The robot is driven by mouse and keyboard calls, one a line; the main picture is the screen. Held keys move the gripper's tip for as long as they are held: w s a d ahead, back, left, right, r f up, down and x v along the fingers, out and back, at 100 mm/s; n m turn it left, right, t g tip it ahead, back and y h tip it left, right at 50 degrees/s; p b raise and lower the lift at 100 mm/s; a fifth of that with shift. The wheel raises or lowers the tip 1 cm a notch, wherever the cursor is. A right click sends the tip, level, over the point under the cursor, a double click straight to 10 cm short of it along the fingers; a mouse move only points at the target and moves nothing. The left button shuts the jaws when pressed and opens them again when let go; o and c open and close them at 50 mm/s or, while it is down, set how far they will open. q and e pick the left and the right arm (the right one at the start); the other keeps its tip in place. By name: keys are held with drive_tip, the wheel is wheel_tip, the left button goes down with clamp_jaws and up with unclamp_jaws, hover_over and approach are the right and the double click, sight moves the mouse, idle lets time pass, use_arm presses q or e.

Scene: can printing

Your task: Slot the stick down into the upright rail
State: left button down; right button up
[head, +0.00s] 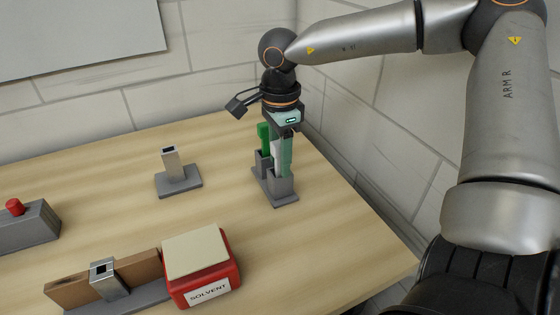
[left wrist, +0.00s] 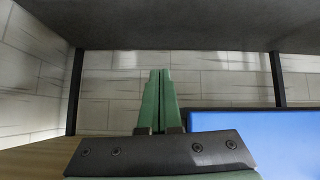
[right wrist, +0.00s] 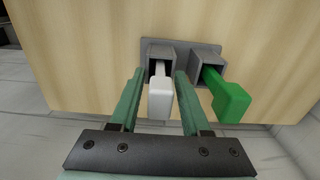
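A white stick (right wrist: 160,98) stands in the left socket of a grey two-socket holder (head: 285,199) at the table's right edge. A green stick (right wrist: 231,97) stands in the other socket; its top also shows in the head view (head: 263,131). My right gripper (right wrist: 160,75) points down over the holder, open, one finger on each side of the white stick with gaps showing. A short grey upright square tube on a flat base, apparently the upright rail (head: 173,164), stands left of the holder. My left gripper (left wrist: 160,72) is shut and empty, outside the head view.
A red SOLVENT box (head: 208,290) with a beige top sits at the front, beside a brown block (head: 70,291) and another square metal tube (head: 108,280). A red-button box (head: 27,230) is at far left. The table between rail and holder is clear. A wall stands behind.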

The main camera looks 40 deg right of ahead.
clamp_jaws()
idle(0.4)
